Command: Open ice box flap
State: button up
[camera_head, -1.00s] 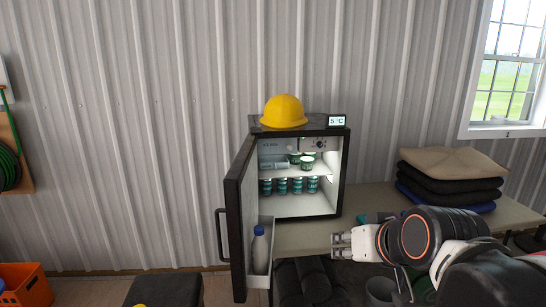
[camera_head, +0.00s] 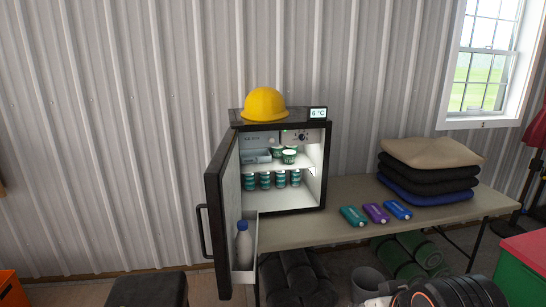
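The small black fridge (camera_head: 327,165) stands on the table with its door (camera_head: 217,215) swung wide open to the left. Inside at the upper left is a pale ice box flap (camera_head: 257,142) with small lettering; it looks upright and closed, though its edges are hard to make out. A dial panel (camera_head: 302,138) is to its right. My gripper (camera_head: 372,302) barely shows at the bottom edge, right of and well below the fridge. Its fingers are mostly cut off, and it is apart from the flap.
White tubs (camera_head: 289,157) and a grey tray (camera_head: 257,156) sit on the shelf below the flap, above several cans (camera_head: 265,181). A bottle (camera_head: 243,244) stands in the door bin. A yellow helmet (camera_head: 265,104) is on top. Colored packs (camera_head: 376,213) lie on the table (camera_head: 440,211).

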aim_at(251, 140)
jog(key=i+l, duration=0.1)
jog(key=l, duration=0.65)
jog(key=i+l, duration=0.3)
jog(key=i+l+z, duration=0.1)
jog(key=i+l, duration=0.25)
jog(key=i, duration=0.15)
jog(key=i+j, duration=0.65)
jog(key=j, duration=0.1)
jog(key=i+z, duration=0.1)
jog(key=i, duration=0.3)
jog(key=l, duration=0.05)
